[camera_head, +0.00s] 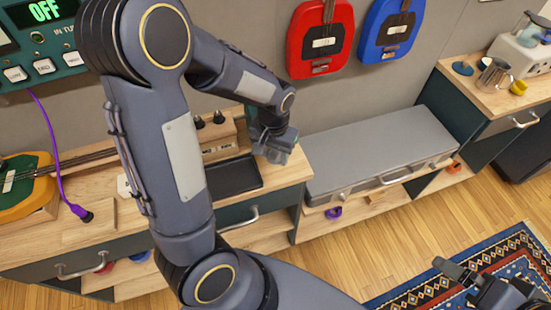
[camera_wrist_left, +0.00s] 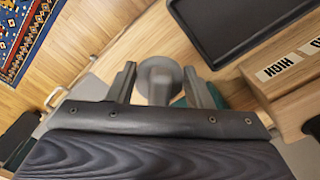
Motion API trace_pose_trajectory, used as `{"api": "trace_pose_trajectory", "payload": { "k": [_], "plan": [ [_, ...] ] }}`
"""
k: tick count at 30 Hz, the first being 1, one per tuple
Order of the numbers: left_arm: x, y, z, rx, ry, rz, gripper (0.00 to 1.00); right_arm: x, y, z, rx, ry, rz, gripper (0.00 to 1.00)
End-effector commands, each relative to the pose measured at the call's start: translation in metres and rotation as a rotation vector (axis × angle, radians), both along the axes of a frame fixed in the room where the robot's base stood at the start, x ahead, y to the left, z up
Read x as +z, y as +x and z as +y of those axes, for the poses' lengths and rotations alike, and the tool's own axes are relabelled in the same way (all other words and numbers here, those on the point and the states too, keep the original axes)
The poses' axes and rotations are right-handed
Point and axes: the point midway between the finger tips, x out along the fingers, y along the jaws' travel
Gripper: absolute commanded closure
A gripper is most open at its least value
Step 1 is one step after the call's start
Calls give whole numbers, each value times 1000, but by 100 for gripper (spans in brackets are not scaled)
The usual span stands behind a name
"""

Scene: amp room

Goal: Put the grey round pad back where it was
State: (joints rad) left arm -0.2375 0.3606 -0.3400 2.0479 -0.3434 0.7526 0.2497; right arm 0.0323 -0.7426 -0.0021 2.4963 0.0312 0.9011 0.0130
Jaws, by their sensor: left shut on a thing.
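The grey round pad (camera_wrist_left: 158,72) shows between the two fingers of my left gripper in the left wrist view. My left gripper (camera_head: 274,148) is shut on it, above the right end of the wooden counter in the head view. In the head view the pad is mostly hidden by the gripper and cannot be made out clearly. My right gripper (camera_head: 480,287) is at the lower right of the head view, partly cut off, over the patterned rug; its jaw state is unclear.
A black tray (camera_head: 232,179) lies on the counter left of my left gripper; the labelled wooden block (camera_head: 212,138) stands behind it. A grey case (camera_head: 372,150) sits to the right. Red (camera_head: 320,40) and blue (camera_head: 392,30) guitar-shaped items hang on the wall.

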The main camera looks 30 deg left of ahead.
Motion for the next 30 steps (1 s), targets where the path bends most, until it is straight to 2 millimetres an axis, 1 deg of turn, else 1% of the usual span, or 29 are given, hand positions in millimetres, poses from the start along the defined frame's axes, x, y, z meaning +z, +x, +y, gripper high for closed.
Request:
{"api": "trace_pose_trajectory", "payload": {
  "k": [4,7,10,12,19,23,24,28,29,30],
  "plan": [
    [-11,8,0,0,0,3,75,0,0,0,0,0,0,0],
    [-27,7,0,1,0,5,75,-1,0,0,0,0,0,0],
    [-37,7,0,0,0,3,75,-1,0,0,0,0,0,0],
    [-40,8,-1,0,-1,1,75,-1,0,0,0,0,0,0],
    [-40,8,-1,0,-1,-1,75,-2,0,0,0,0,0,0],
    [-45,8,-1,0,-1,0,75,-6,0,0,0,0,0,0],
    [-44,8,-1,0,-1,0,52,-5,0,0,0,0,0,0],
    [-43,8,-1,0,-1,0,34,-5,0,0,0,0,0,0],
    [-43,8,-1,0,-1,0,32,-5,0,0,0,0,0,0],
    [-43,8,-1,0,-1,0,32,-5,0,0,0,0,0,0]
  ]
}}
